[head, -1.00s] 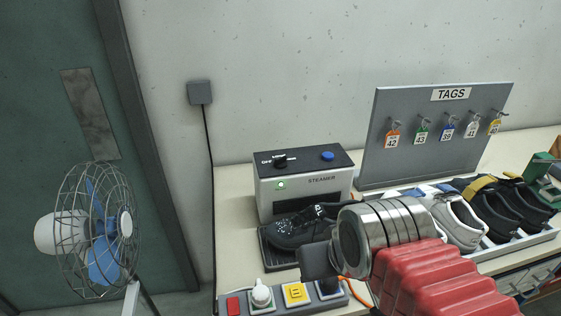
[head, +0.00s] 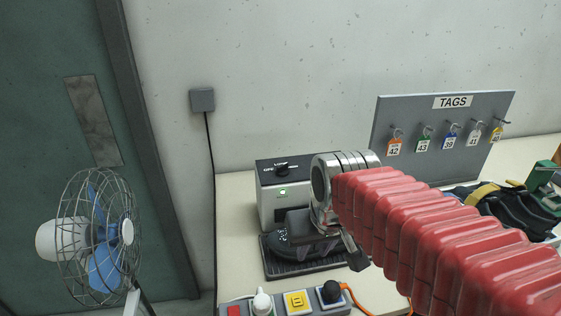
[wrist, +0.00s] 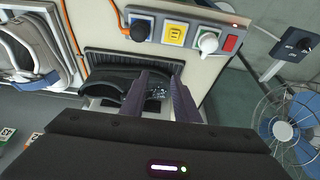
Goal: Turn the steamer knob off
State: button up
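The steamer (head: 267,205) is a pale box with a dark top, at the back of the bench in the head view. A green lamp (head: 283,191) glows on the front. My arm hides the steamer's right side.
A switch panel (head: 276,308) is at the front edge. A tag board (head: 420,165) stands right. A fan (head: 100,240) stands left.

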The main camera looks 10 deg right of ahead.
jog(key=w+r+m+g, duration=0.1)
jog(key=w+r+m, duration=0.1)
jog(key=w, duration=0.9)
jog(key=w+r+m+g, duration=0.1)
jog(key=w+r+m, duration=0.1)
jog(key=w, duration=0.9)
jog(key=w+r+m, duration=0.2)
jog(key=w, duration=0.9)
jog(key=shift+w+a+r+g, duration=0.15)
jog(key=shift+w+r+g, duration=0.15)
jog(key=shift+w+g, duration=0.1)
jog(key=w+r+m, duration=0.1)
notch_tip(320, 180, up, 8)
jog(key=f+m+g, duration=0.1)
jog(key=m, duration=0.4)
send_over(281, 165)
jog(key=shift+s+a+r, duration=0.1)
jog(key=shift+r, duration=0.1)
jog(key=shift+f, duration=0.15)
jog(key=shift+f, duration=6.75)
jog(key=shift+c, duration=0.4)
